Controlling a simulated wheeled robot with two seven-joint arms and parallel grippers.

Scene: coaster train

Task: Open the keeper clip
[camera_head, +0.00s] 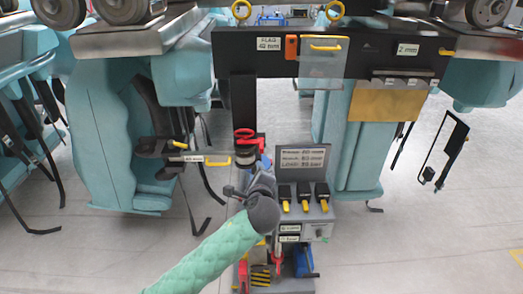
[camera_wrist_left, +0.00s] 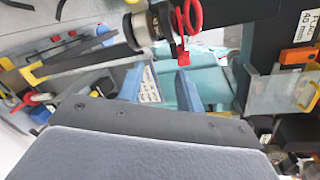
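A red part with a ring handle (camera_head: 245,134) sits on a dark cylindrical fitting (camera_head: 249,147) below the black crossbeam; it looks like the keeper clip, but I cannot be sure. In the left wrist view the red ring (camera_wrist_left: 190,15) and a red tab beside it stand near the top, against the silver and black fitting (camera_wrist_left: 147,27). My left gripper (camera_head: 234,191), on a green-sleeved arm, is below the fitting and apart from it. In the left wrist view its two fingers (camera_wrist_left: 158,86) are spread, with nothing held between them. My right gripper is not in view.
A grey panel with black and yellow switches (camera_head: 304,196) stands right of my left gripper. A labelled bar with a yellow handle (camera_head: 217,160) projects left of the fitting. Teal seats (camera_head: 118,130) hang at left. A clear flap (camera_head: 323,57) hangs above right.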

